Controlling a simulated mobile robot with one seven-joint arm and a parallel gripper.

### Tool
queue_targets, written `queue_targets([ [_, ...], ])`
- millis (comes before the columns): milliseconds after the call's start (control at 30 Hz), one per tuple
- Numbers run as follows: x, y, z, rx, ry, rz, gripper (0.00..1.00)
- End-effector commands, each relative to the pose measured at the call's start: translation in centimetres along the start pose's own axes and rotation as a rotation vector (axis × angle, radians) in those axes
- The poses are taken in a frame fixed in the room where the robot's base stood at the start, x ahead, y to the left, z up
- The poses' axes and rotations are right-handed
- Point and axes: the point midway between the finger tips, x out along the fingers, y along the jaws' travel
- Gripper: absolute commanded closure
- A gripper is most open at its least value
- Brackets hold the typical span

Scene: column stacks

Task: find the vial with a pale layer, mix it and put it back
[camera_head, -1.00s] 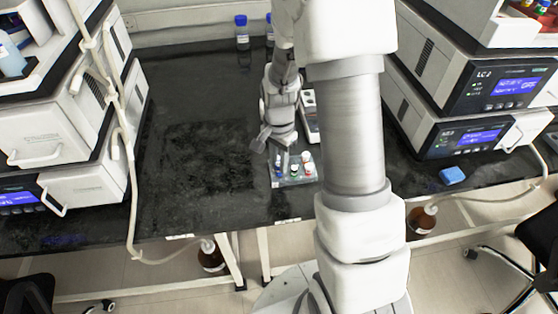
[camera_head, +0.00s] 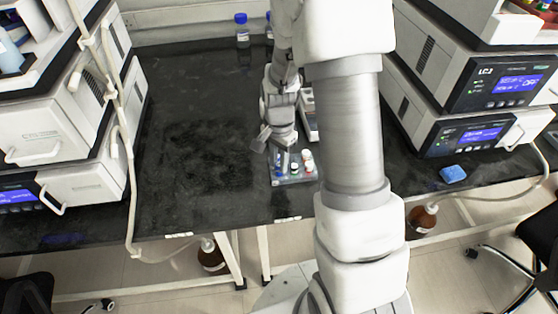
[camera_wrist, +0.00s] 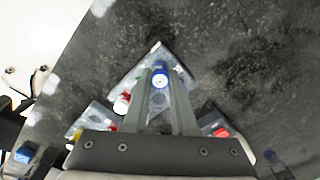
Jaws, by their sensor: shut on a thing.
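My gripper (camera_wrist: 161,84) is shut on a blue-capped vial (camera_wrist: 160,78), whose cap shows between the fingertips in the wrist view. In the head view my gripper (camera_head: 272,142) is low over the back left of a small clear rack (camera_head: 291,182). I cannot tell whether the held vial is seated in the rack or raised. Several capped vials stand in the rack, among them a red-capped one (camera_head: 309,167) and a green-capped one (camera_head: 295,168). The liquid in the vials is too small to make out, so no pale layer shows.
A grey-white device (camera_head: 309,125) stands just behind the rack, partly hidden by my arm. Blue-capped bottles (camera_head: 241,30) stand at the back. Instrument stacks flank the black bench (camera_head: 190,85) left and right. The bench left of the rack is clear.

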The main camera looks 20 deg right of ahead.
Motion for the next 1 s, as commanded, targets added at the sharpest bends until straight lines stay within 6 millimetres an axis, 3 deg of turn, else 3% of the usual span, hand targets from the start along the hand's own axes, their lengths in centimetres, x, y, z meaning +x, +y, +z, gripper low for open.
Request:
queue_targets([
  [800, 1.2, 0.0, 0.0, 0.000, 0.000, 0.000, 1.00],
  [833, 1.2, 0.0, 0.0, 0.000, 0.000, 0.000, 0.71],
  [1000, 1.2, 0.0, 0.0, 0.000, 0.000, 0.000, 0.41],
])
